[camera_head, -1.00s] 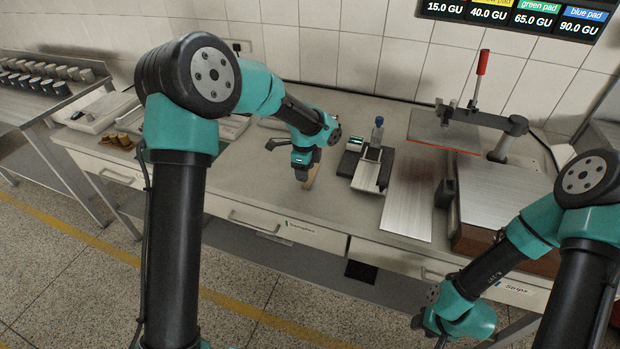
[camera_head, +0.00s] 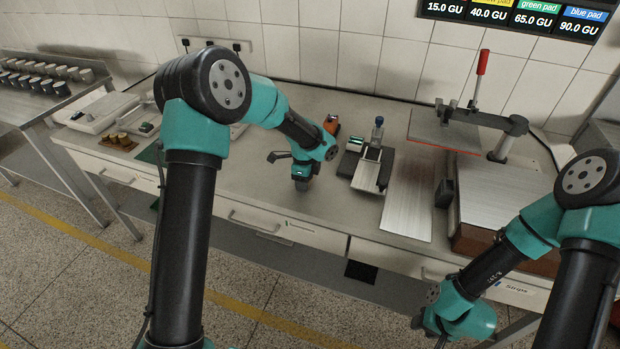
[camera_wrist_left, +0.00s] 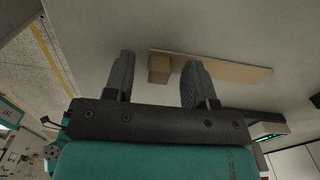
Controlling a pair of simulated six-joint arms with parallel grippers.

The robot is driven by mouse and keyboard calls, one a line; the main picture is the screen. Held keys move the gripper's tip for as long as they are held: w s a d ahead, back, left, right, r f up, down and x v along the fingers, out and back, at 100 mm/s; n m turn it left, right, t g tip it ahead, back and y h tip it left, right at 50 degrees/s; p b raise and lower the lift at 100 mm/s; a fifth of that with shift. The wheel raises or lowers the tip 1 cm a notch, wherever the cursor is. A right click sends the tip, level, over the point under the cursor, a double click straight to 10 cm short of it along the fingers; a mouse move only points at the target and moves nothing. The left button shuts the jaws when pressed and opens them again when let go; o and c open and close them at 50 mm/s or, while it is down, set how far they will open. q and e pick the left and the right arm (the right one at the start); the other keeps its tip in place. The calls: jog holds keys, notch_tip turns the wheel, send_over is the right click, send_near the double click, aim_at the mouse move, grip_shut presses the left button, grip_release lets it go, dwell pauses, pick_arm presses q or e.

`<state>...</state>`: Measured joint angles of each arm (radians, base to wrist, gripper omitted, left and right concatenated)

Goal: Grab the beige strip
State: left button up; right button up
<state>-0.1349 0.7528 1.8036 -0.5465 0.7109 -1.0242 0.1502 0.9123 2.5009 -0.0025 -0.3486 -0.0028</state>
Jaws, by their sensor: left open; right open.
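The beige strip (camera_wrist_left: 235,72) lies flat on the table in the left wrist view, with a small beige block (camera_wrist_left: 160,69) at its left end. My left gripper (camera_wrist_left: 157,70) is open and empty, its two dark fingers apart with the block between them in that view. Whether the fingers are level with the block or above it, I cannot tell. In the head view my left gripper (camera_head: 300,184) points down over the table and the strip is hidden behind it. My right gripper (camera_head: 440,338) is at the bottom edge, low in front of the table and mostly cut off.
A small device with a metal plate (camera_head: 370,170) and a bottle (camera_head: 377,131) stands right of my left gripper. An orange item (camera_head: 331,124) is behind it. A metal sheet (camera_head: 408,198) and a lever press (camera_head: 480,110) are further right. The table front near the gripper is clear.

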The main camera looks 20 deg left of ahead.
pick_arm(q)
grip_shut()
dwell(0.5)
jog(key=shift+r, duration=0.15)
notch_tip(320, 180, up, 2)
jog(key=shift+s+d+r, duration=0.1)
jog(key=shift+s+r, duration=0.15)
jog(key=shift+r, duration=0.45)
jog(key=s+d, duration=0.2)
jog(key=s, duration=0.5)
jog(key=s+d+r, duration=0.1)
jog(key=s+d, duration=0.1)
jog(key=s, duration=0.5)
jog(key=shift+s+d+r, duration=0.2)
jog(key=shift+s+d, duration=0.15)
